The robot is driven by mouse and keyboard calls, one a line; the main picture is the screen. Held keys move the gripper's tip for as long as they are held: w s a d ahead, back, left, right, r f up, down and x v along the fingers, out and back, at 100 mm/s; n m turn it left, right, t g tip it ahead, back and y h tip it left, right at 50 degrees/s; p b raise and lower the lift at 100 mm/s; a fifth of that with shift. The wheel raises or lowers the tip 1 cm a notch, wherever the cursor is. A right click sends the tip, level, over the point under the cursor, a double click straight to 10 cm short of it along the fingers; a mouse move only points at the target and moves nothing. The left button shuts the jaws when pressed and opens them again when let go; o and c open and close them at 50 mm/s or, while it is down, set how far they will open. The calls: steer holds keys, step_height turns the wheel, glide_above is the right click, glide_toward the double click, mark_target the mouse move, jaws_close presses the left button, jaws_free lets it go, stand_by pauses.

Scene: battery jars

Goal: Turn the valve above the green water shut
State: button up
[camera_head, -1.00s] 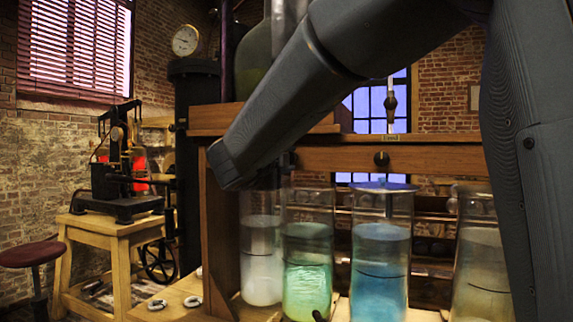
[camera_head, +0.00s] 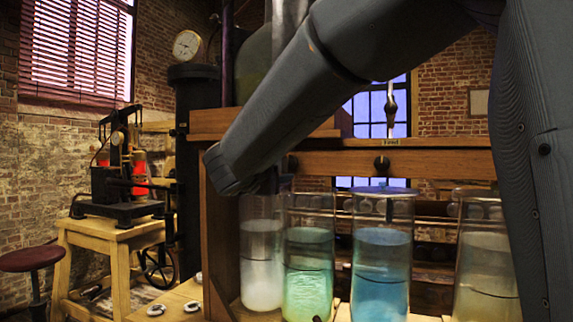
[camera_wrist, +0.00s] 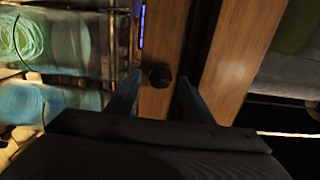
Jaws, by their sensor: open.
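The green-water jar (camera_head: 309,270) stands second from the left in a row of glass jars; its green swirl (camera_wrist: 30,38) shows at the upper left in the wrist view. A dark round valve knob (camera_head: 292,163) sits on the wooden rail above it, beside my arm's end. The wrist view shows a dark knob (camera_wrist: 160,76), apparently this one, just beyond and between the fingertips. My gripper (camera_wrist: 157,88) is open, one finger on each side, with nothing held. Contact with the knob cannot be told. My arm hides the gripper in the head view.
The blue-water jar (camera_head: 381,270) stands to the right, with its own knob (camera_head: 382,165) above. A pale jar (camera_head: 261,265) stands left and a yellowish jar (camera_head: 486,270) far right. The wooden rail (camera_head: 445,164) runs close behind my arm.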

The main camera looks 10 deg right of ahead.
steer(key=v, duration=0.7)
steer(key=shift+w, duration=0.2)
steer(key=w+a+f+n+g+y+p, duration=0.1)
steer(key=a+f+n+y+p, duration=0.1)
steer(key=f+n+y, duration=0.5)
steer(key=a+f+n+g+y+p, duration=0.1)
steer(key=a+f+n+y, duration=0.25)
steer(key=f+n, duration=0.6)
steer(key=s+d+f+n+g+y+p, duration=0.1)
steer(key=s+d+f+n+g, duration=0.2)
steer(key=s+f, duration=0.5)
steer(key=s+d+f+n+g+y+p, duration=0.1)
steer(key=s+d+f+n+g, duration=0.2)
steer(key=s+f, duration=0.45)
steer(key=s+d+f+n+g+h, duration=0.1)
steer(key=s+d+f+g, duration=0.1)
steer(key=s, duration=0.5)
steer(key=s+d+f+n+g+h+p, duration=0.1)
steer(key=s+d+f+n+g, duration=0.1)
steer(key=s, duration=0.5)
steer(key=f+g, duration=0.1)
steer(key=g, duration=0.1)
steer(key=shift+f+g, duration=0.3)
steer(key=shift+f, duration=0.05)
